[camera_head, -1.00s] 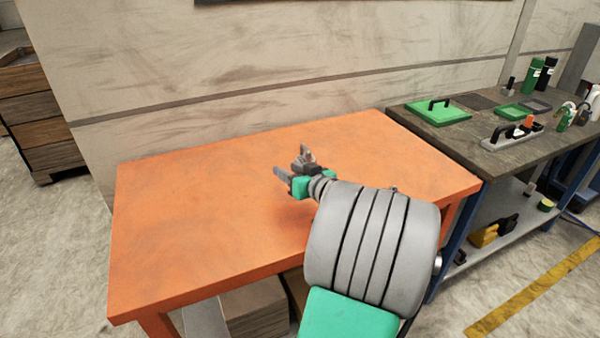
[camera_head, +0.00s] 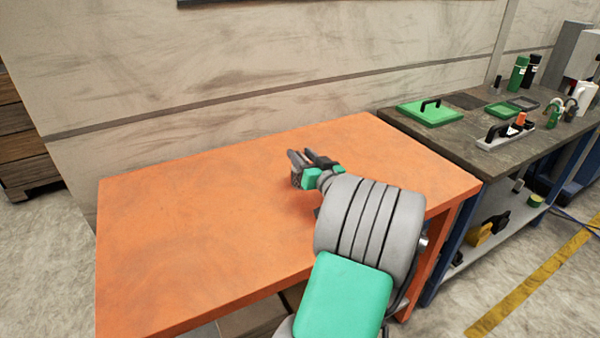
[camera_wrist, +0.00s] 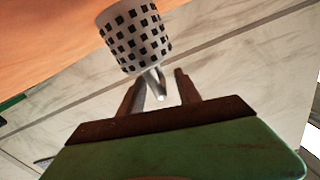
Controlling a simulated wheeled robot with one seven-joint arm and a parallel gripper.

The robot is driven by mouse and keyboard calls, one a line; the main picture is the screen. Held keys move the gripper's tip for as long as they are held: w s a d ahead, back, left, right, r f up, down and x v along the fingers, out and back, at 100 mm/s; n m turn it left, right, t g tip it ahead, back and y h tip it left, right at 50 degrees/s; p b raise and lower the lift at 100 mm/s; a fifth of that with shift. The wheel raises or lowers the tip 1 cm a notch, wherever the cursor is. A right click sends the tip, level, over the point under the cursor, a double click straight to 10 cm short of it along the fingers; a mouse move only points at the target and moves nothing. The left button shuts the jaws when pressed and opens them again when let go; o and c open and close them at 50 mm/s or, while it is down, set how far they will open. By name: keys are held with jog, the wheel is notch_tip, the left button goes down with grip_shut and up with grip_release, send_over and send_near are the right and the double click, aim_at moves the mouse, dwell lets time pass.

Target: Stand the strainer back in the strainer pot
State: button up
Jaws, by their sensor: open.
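In the wrist view a pale cup with dark square holes, which looks like the strainer (camera_wrist: 135,37), lies just beyond my fingertips. A thin grey part below it reaches in between my fingers; I cannot tell whether they touch it. My gripper (camera_wrist: 160,83) is open. In the head view my gripper (camera_head: 308,160) is over the orange table, with a small dark-patterned patch beside its fingers that may be the strainer. I cannot make out a strainer pot in either view.
The orange table (camera_head: 190,220) is otherwise bare. A wall stands behind the table.

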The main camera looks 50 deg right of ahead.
jog(key=x, duration=0.4)
jog(key=shift+f, duration=0.1)
grip_shut()
dwell(1.2)
